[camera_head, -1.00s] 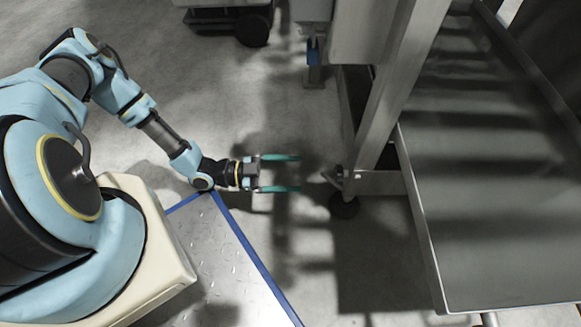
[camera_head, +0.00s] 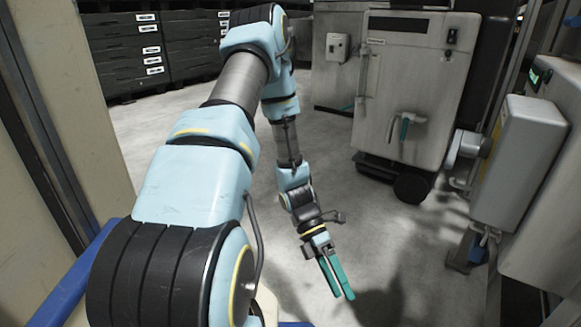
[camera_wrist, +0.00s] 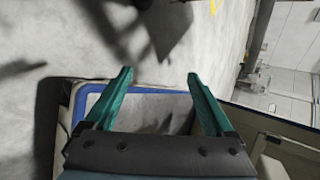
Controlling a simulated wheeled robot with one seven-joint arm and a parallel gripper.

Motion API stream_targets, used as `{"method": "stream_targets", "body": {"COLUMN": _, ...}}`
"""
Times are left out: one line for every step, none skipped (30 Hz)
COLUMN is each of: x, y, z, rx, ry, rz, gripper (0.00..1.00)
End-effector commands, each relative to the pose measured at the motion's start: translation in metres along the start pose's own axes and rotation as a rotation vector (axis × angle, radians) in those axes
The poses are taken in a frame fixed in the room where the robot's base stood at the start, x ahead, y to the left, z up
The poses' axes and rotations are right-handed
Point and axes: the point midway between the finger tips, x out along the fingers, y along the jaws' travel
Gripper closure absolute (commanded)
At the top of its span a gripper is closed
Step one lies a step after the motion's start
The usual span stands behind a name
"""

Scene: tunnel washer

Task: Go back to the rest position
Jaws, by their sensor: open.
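My gripper (camera_head: 343,279) has two teal fingers and hangs low over the grey concrete floor in the head view, at the end of my blue arm. In the wrist view my gripper (camera_wrist: 158,80) shows its fingers spread apart, with nothing between them but floor and a blue-edged platform (camera_wrist: 150,88) behind. It is open and empty and touches nothing that I can see.
A pale wheeled machine (camera_head: 408,85) with a door handle stands at the upper right. A grey box (camera_head: 522,150) is mounted at the right. Dark stacked crates (camera_head: 160,50) with white labels line the back left. The floor (camera_head: 340,165) between is clear.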

Motion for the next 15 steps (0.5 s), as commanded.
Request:
{"method": "stream_targets", "body": {"x": -0.022, "y": -0.004, "z": -0.004, "rx": 0.126, "ry": 0.027, "rz": 0.065, "gripper": 0.11}}
{"method": "stream_targets", "body": {"x": -0.034, "y": -0.006, "z": -0.008, "rx": 0.202, "ry": 0.046, "rz": 0.1, "gripper": 0.11}}
{"method": "stream_targets", "body": {"x": -0.048, "y": -0.009, "z": -0.012, "rx": 0.305, "ry": 0.075, "rz": 0.143, "gripper": 0.11}}
{"method": "stream_targets", "body": {"x": -0.059, "y": -0.011, "z": -0.016, "rx": 0.38, "ry": 0.099, "rz": 0.175, "gripper": 0.11}}
{"method": "stream_targets", "body": {"x": -0.07, "y": -0.013, "z": -0.019, "rx": 0.456, "ry": 0.124, "rz": 0.206, "gripper": 0.11}}
{"method": "stream_targets", "body": {"x": -0.084, "y": -0.016, "z": -0.024, "rx": 0.555, "ry": 0.161, "rz": 0.246, "gripper": 0.11}}
{"method": "stream_targets", "body": {"x": -0.095, "y": -0.019, "z": -0.027, "rx": 0.629, "ry": 0.191, "rz": 0.274, "gripper": 0.11}}
{"method": "stream_targets", "body": {"x": -0.106, "y": -0.022, "z": -0.03, "rx": 0.703, "ry": 0.222, "rz": 0.302, "gripper": 0.11}}
{"method": "stream_targets", "body": {"x": -0.12, "y": -0.026, "z": -0.035, "rx": 0.798, "ry": 0.266, "rz": 0.337, "gripper": 0.11}}
{"method": "stream_targets", "body": {"x": -0.13, "y": -0.029, "z": -0.038, "rx": 0.87, "ry": 0.301, "rz": 0.362, "gripper": 0.11}}
{"method": "stream_targets", "body": {"x": -0.14, "y": -0.033, "z": -0.042, "rx": 0.941, "ry": 0.339, "rz": 0.386, "gripper": 0.11}}
{"method": "stream_targets", "body": {"x": -0.154, "y": -0.038, "z": -0.046, "rx": 1.033, "ry": 0.391, "rz": 0.416, "gripper": 0.11}}
{"method": "stream_targets", "body": {"x": -0.164, "y": -0.042, "z": -0.05, "rx": 1.102, "ry": 0.433, "rz": 0.437, "gripper": 0.11}}
{"method": "stream_targets", "body": {"x": -0.173, "y": -0.046, "z": -0.053, "rx": 1.169, "ry": 0.475, "rz": 0.455, "gripper": 0.11}}
{"method": "stream_targets", "body": {"x": -0.185, "y": -0.052, "z": -0.057, "rx": 1.255, "ry": 0.534, "rz": 0.478, "gripper": 0.11}}
